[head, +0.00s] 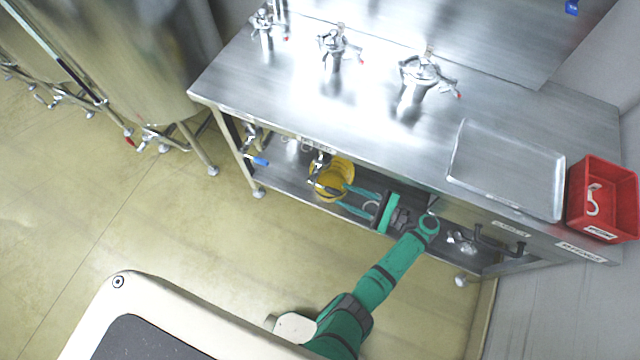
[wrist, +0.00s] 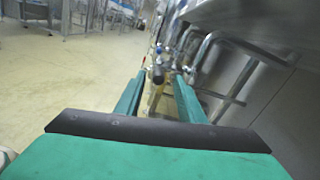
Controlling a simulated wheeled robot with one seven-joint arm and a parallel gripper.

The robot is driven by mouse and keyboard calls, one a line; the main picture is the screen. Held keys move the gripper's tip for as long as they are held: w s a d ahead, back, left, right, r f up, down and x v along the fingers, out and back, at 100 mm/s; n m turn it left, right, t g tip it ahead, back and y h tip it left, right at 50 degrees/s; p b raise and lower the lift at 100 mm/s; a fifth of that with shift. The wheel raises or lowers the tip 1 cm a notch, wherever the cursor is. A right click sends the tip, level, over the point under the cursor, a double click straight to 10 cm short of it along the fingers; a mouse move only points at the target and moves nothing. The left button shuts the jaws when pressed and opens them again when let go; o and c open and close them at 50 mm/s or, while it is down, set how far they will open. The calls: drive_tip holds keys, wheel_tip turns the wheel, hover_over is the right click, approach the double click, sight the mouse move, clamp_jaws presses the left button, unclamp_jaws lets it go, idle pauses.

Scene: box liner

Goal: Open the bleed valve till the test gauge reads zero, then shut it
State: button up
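My gripper (head: 344,196) reaches under the front edge of the steel bench, its two teal fingers apart. A yellow round container (head: 341,167) sits below the nearer fitting, just past my fingertips. I cannot make out a test gauge or its reading.
Three metal fittings with red-tipped levers (head: 421,72) stand on the bench top (head: 380,110). A metal tray (head: 507,168) and a red bin (head: 603,195) are at right.

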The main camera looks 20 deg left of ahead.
sight(323, 187)
drive_tip(key=a, duration=0.8)
drive_tip(key=shift+s+a, duration=0.1)
drive_tip(key=shift+a, duration=0.95)
drive_tip(key=shift+w, duration=0.2)
clamp_jaws()
